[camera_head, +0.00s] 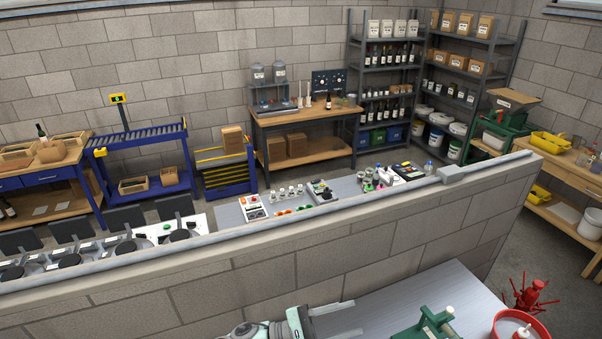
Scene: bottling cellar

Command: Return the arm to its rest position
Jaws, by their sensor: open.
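My gripper (357,317) shows at the bottom edge, a little right of the middle, in the head view. Its two pale grey fingers point to the right and stand apart, with nothing seen between them. It is in front of the near face of the block wall (330,255). A grey worktop (430,285) lies behind and right of the fingers. Part of my arm, pale with a greenish ring, shows left of the gripper; the rest is cut off by the frame.
A green device (425,325) stands on the worktop right of my gripper. Further right are a red round tub (522,325) and a red spiky stand (530,293). Beyond the wall are a control bench (235,213), a wooden workbench (310,115) and bottle shelves (388,68).

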